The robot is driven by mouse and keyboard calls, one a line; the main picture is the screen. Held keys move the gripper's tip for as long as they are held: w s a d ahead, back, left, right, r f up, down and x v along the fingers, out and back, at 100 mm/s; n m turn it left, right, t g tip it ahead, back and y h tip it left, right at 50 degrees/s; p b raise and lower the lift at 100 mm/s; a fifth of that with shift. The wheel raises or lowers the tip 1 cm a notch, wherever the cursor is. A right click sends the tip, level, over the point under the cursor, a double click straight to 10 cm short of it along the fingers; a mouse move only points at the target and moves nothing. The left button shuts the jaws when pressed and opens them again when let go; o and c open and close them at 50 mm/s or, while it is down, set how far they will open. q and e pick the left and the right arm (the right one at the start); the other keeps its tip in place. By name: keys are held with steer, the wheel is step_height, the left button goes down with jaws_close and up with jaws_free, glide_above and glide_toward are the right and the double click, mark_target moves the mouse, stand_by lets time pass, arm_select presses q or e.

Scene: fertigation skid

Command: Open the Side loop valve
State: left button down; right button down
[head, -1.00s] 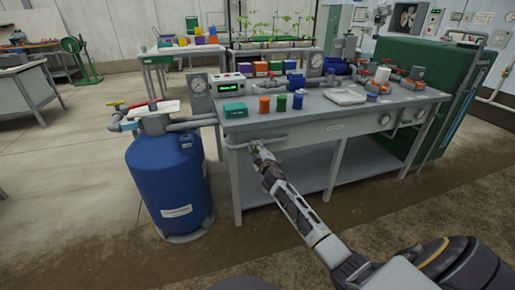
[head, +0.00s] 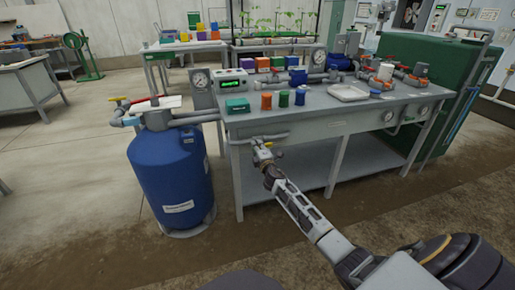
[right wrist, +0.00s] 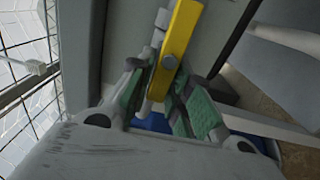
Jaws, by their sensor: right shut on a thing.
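My right gripper (head: 262,153) is at the front of the grey bench, just below a grey pipe (head: 268,137) that runs along the bench's front edge. In the right wrist view a yellow lever handle (right wrist: 180,38) stands between the green-padded fingers of the gripper (right wrist: 163,95), and they are shut on it. I take this lever to be the Side loop valve's handle; no name label on it is readable. The valve body is mostly hidden behind the gripper in the head view. My left gripper is not in view.
A blue tank (head: 172,185) with red and yellow handles on top stands left of the bench (head: 330,128). Small coloured containers, a white tray (head: 348,93) and gauges sit on the bench. A green cabinet (head: 440,70) stands at the right. The floor in front is clear.

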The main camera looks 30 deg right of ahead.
steer(key=c, duration=1.4)
jaws_free()
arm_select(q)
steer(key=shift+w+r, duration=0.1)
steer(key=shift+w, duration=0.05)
arm_select(e)
steer(key=shift+v, duration=6)
steer(key=shift+a+f, duration=0.1)
